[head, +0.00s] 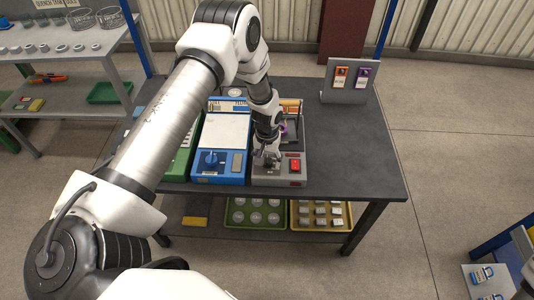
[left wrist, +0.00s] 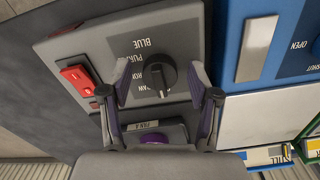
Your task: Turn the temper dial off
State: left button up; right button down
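The temper dial (left wrist: 157,76) is a round black knob on a grey control box (left wrist: 100,37). Upside-down lettering beside it includes "BLUE"; other words are partly covered. A small pale mark shows on the knob's lower edge in the left wrist view. My left gripper (left wrist: 160,80) is open, with one finger on each side of the knob and gaps visible between. In the head view the left gripper (head: 267,156) is over the grey box (head: 262,180) and covers much of the dial. My right gripper is not in view.
A red rocker switch (left wrist: 77,77) is on the same box, beside the dial. A blue unit (head: 220,170) with a blue knob (head: 211,160) stands directly left of it. A purple part (left wrist: 152,138) lies behind a label.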

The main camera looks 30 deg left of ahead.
aim_at(267, 159)
pick_arm(q)
notch_tip(267, 159, up, 12)
dwell(0.4)
jog(key=s+d+f+m, duration=0.1)
jog(key=s+d+f, duration=0.2)
jog(key=s, duration=0.6)
jog(key=s+d+f+m, duration=0.1)
jog(key=s+d+f, duration=0.2)
jog(key=s+f, duration=0.3)
jog(key=s+d+f, duration=0.2)
jog(key=s+f, duration=0.2)
jog(key=s, duration=0.9)
jog(key=shift+s+d+f+m, duration=0.35)
jog(key=shift+d+f+m, duration=0.05)
